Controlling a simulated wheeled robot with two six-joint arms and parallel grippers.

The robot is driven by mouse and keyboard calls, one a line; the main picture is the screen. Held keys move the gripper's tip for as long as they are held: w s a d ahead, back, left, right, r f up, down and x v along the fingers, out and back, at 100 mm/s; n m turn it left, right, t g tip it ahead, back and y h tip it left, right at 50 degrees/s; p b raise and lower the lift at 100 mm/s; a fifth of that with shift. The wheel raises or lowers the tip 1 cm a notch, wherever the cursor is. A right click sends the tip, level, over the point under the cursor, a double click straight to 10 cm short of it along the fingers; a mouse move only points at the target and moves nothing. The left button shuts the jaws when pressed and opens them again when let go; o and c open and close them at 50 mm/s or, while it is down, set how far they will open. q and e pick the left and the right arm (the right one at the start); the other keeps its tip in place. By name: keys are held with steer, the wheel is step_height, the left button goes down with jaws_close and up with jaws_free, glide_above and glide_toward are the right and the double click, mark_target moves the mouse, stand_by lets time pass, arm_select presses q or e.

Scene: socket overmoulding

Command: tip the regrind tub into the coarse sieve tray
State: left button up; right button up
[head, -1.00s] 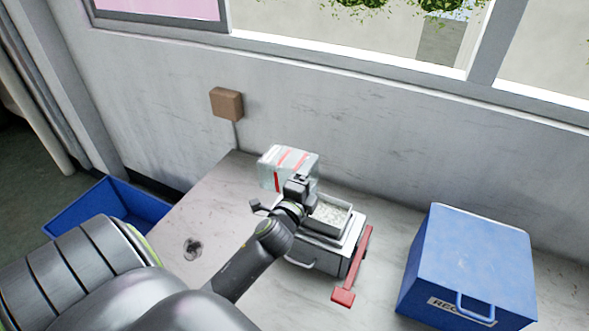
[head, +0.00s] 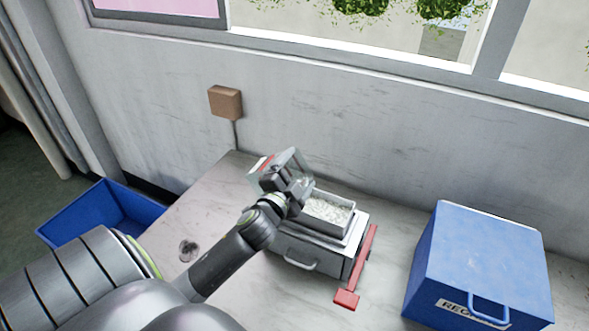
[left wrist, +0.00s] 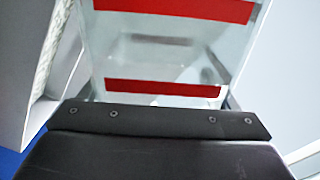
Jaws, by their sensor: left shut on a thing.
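The regrind tub (head: 293,159), a clear box with red bands, is held tilted above the bench by my left gripper (head: 283,182). In the left wrist view the tub (left wrist: 160,50) fills the middle, its red bands facing the camera, and the gripper (left wrist: 160,120) is shut on it. The coarse sieve tray (head: 347,231) is a pale, open tray on a grey box with a handle, just right of the gripper. White granules (head: 328,208) lie in it. I cannot tell how much is in the tub. My right gripper is out of view.
A red lever or bar (head: 362,268) runs along the right of the grey box (head: 308,250). A blue lidded bin (head: 478,262) stands at the right. An open blue crate (head: 90,215) is at the left. A small dark patch (head: 188,250) is on the bench.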

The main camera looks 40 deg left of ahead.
arm_select(q)
steer(key=shift+r, duration=0.1)
steer(key=shift+a, duration=0.1)
steer(key=shift+s+a+f+n+b, duration=0.1)
steer(key=shift+a+f+n+b, duration=0.2)
steer(key=shift+b, duration=0.1)
steer(key=shift+s+a+f+n+b, duration=0.2)
steer(key=shift+a+n+b, duration=0.5)
steer(key=shift+a, duration=0.05)
steer(key=shift+s+a+n+b, duration=0.1)
steer(key=shift+a+n+b, duration=0.2)
steer(key=shift+a+n, duration=0.3)
steer(key=shift+a, duration=0.1)
